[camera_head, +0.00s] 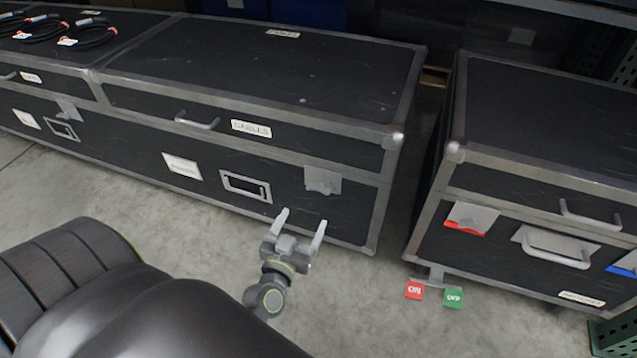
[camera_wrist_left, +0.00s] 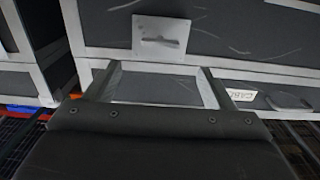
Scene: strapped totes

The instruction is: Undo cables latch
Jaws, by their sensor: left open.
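The black case with grey metal edges (camera_head: 265,55) carries a CABLES label (camera_head: 251,128) on its front, and its lid looks shut. Its grey latch (camera_head: 322,181) sits on a metal plate at the front's right end. The latch also shows at the top of the left wrist view (camera_wrist_left: 160,42), where the picture looks turned over. My left gripper (camera_head: 300,222) is open and empty. It is in front of the case, a little below and left of the latch in the head view, and appears apart from it. My right gripper does not show.
Coiled cables (camera_head: 88,33) lie at upper left. Bare floor (camera_head: 350,310) lies in front.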

